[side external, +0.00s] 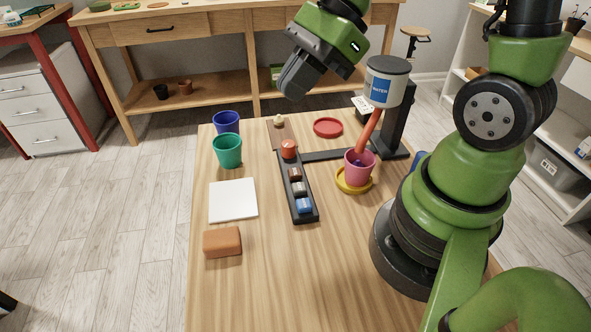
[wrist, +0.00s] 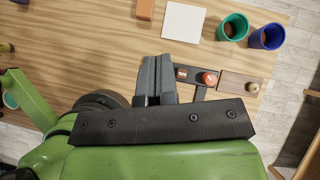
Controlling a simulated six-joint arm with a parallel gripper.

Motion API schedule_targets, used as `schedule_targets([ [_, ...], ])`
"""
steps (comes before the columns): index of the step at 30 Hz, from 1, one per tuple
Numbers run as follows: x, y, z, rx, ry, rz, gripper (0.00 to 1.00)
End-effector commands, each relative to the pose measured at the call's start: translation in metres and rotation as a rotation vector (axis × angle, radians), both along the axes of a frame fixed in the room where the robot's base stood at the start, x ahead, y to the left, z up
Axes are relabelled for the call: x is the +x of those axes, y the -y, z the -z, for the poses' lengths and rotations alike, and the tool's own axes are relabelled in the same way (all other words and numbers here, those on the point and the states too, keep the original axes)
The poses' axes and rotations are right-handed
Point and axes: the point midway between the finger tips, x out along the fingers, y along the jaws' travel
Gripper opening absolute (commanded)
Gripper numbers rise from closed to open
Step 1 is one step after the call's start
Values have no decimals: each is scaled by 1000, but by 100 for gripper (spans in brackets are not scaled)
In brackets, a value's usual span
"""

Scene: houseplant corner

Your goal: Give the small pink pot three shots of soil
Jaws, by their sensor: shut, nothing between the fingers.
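The small pink pot (side external: 360,166) stands upright on a yellow saucer (side external: 341,184), below the sloping orange spout (side external: 369,130) of the tank labelled WATER (side external: 384,84). What fills the pot is unclear. A black button panel (side external: 311,216) holds a red-orange knob (side external: 288,149), a brown button (side external: 295,174), a grey one (side external: 299,188) and a blue one (side external: 305,206). My gripper (side external: 288,91) is shut and empty, raised above the table's far part, apart from the panel. In the wrist view its fingers (wrist: 157,60) cover part of the panel; the knob (wrist: 209,78) shows beside them. The pink pot is not visible there.
A green pot (side external: 228,151), a blue pot (side external: 227,121), a white square (side external: 233,200) and a brown block (side external: 222,242) stand along the left. A red saucer (side external: 328,127) and a small brown board (side external: 286,138) lie at the back. The front table is clear.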

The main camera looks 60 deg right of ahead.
Motion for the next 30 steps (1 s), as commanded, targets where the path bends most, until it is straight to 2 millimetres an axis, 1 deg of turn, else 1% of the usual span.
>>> schedule_targets([
  [1,6,6,12,69,-76,114,0],
  [6,22,25,46,266,-276,463,0],
  [9,26,34,62,346,-361,616,0],
  [12,29,41,73,398,-416,720,0],
  [18,30,46,81,434,-454,796,0],
  [26,30,46,81,433,-453,792,0],
  [30,30,45,85,434,-454,791,0],
])
